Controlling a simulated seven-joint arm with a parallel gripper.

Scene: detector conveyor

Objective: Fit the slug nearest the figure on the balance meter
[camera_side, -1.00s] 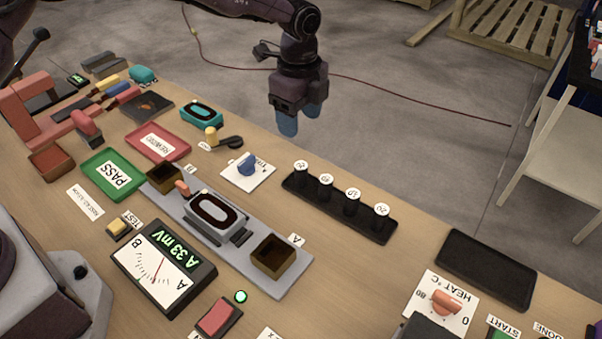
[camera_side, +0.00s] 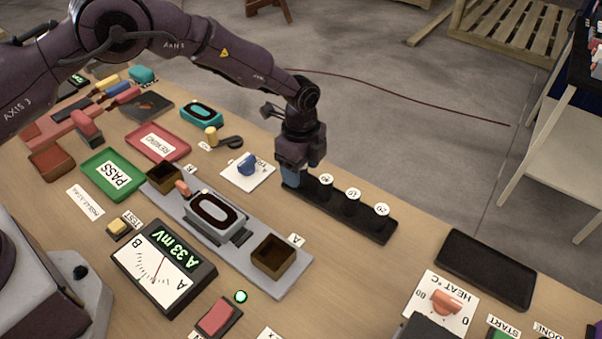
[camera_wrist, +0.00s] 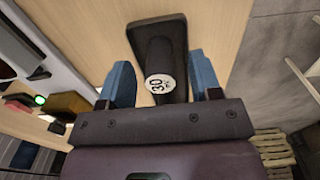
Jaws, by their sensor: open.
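Black slugs with white number caps stand in a black rack (camera_side: 334,212). Three show in the side view, one of them at the right end (camera_side: 381,215); my gripper hides the left-end one. My gripper (camera_side: 291,181) points down over the rack's left end. In the wrist view its blue fingers (camera_wrist: 163,85) are open, one either side of a slug capped 30 (camera_wrist: 159,82); I cannot tell whether they touch it. The balance meter (camera_side: 164,268) reads "A 33 mV", needle near its middle. A grey balance beam (camera_side: 215,226) carries brown open boxes, A (camera_side: 273,258) and B (camera_side: 164,179).
A blue knob (camera_side: 247,164) on a white plate is left of the rack. A green PASS tray (camera_side: 113,174) and red REWORK tray (camera_side: 158,145) lie farther left. An empty black tray (camera_side: 486,268) and the HEAT dial (camera_side: 446,301) are at right.

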